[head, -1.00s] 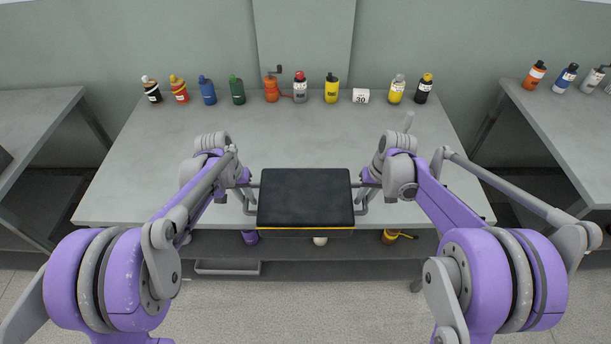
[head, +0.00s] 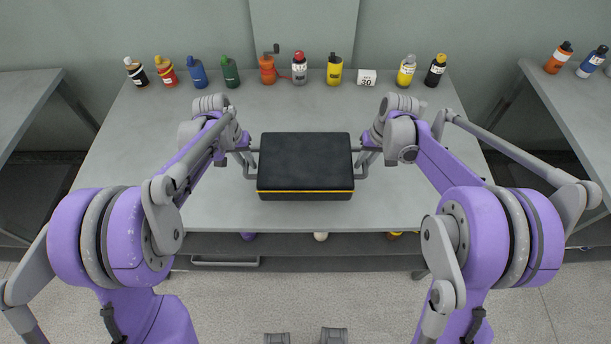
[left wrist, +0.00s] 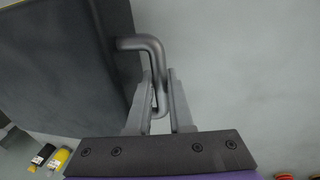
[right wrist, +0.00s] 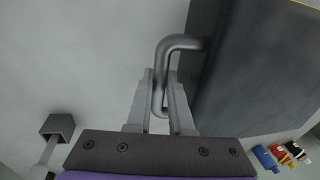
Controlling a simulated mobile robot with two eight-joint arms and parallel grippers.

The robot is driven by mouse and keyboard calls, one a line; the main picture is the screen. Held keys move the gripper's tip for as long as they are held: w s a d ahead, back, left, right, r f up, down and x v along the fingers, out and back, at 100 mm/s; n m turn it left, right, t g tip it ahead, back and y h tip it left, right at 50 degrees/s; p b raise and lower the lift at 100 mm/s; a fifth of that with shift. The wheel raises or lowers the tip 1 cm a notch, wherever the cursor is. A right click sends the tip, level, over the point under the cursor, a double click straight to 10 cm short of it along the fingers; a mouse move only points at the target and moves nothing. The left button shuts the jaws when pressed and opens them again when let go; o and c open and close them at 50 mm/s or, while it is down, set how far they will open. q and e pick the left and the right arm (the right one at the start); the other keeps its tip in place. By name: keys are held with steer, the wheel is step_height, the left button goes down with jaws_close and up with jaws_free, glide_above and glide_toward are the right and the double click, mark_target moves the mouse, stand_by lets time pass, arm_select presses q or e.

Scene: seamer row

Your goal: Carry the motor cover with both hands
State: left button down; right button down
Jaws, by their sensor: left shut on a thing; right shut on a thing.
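The motor cover (head: 305,162) is a black box with a yellow stripe along its near lower edge and a grey bar handle on each side. In the head view it is between my two arms, over the front half of the middle table. My left gripper (head: 248,163) is shut on its left handle, which shows in the left wrist view (left wrist: 150,45). My right gripper (head: 362,161) is shut on its right handle, which shows in the right wrist view (right wrist: 178,42). The cover looks level. I cannot tell its height over the table.
Several bottles, an orange hand-cranked item (head: 267,68) and a white card marked 30 (head: 366,77) line the back of the table (head: 320,110). The tabletop between them and the cover is clear. Side tables stand left (head: 25,105) and right (head: 570,105). A shelf (head: 340,250) is below.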

arm_select(q)
steer(key=shift+s+r, duration=0.1)
steer(key=shift+s, duration=0.15)
arm_select(e)
steer(key=shift+s+r, duration=0.1)
steer(key=shift+s, duration=0.15)
